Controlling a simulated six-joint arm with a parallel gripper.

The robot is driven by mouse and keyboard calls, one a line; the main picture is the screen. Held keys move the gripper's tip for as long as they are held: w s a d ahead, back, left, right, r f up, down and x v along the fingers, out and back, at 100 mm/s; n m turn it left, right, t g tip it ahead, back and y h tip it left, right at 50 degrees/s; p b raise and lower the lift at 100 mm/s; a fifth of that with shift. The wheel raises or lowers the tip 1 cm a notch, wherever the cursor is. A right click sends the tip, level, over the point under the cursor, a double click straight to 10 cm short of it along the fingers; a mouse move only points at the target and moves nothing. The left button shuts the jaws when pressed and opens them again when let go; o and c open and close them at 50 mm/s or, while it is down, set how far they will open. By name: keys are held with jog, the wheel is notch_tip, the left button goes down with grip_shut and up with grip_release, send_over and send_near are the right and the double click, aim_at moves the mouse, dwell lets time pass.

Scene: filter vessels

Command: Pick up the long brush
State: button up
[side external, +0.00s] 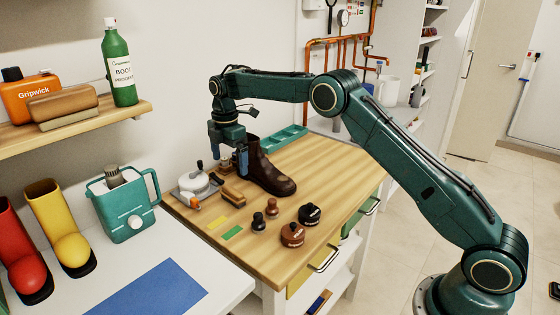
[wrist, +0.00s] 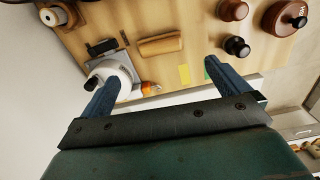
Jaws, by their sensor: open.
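A long tan wooden block with a darker underside, seemingly the long brush (side external: 234,197), lies on the wooden worktop. In the wrist view the brush (wrist: 160,45) shows just beyond my fingertips, sideways between their lines. My gripper (side external: 234,168) is above the worktop beside the brown boot, with its blue fingers pointing down. In the wrist view my gripper (wrist: 166,67) has its two fingers wide apart with nothing held between them. The brush appears apart from both fingers.
A brown boot (side external: 265,172) stands close right of my gripper. A white round pot on a grey base (side external: 194,184) is left of the brush. Small dark knobs (side external: 258,221) and round tins (side external: 292,234) stand nearer the front. A teal tray (side external: 284,140) lies behind.

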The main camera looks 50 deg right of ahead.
aim_at(232, 190)
jog(key=shift+f, duration=2.95)
jog(key=shift+f, duration=0.1)
jog(key=shift+f, duration=2.5)
jog(key=shift+c, duration=0.2)
jog(key=c, duration=0.9)
jog(key=shift+r, duration=0.15)
notch_tip(232, 190, up, 20)
jog(key=shift+f, duration=0.1)
